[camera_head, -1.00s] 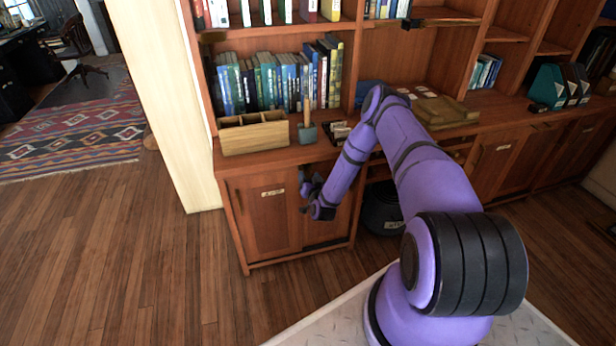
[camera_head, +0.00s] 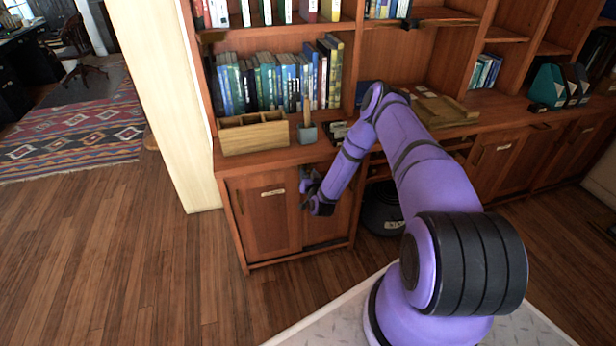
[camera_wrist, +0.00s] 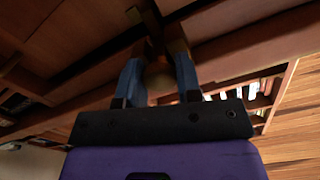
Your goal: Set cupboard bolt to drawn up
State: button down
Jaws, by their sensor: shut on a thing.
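The cupboard (camera_head: 268,228) is the brown wooden base unit below the bookshelves, with a small pale label on its left door. My gripper (camera_head: 305,187) is at the upper part of the doors, near where they meet.
A wooden divided box (camera_head: 254,138) and a grey block with an upright handle (camera_head: 307,132) stand on the counter above. A dark round bin (camera_head: 381,210) sits in the open bay right of the doors. Bare floor (camera_head: 150,270) lies to the left.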

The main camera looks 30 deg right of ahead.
jog(key=shift+w+r, duration=0.1)
jog(key=shift+r, duration=1.2)
jog(key=c, duration=0.8)
grip_release()
jog(key=v, duration=1.1)
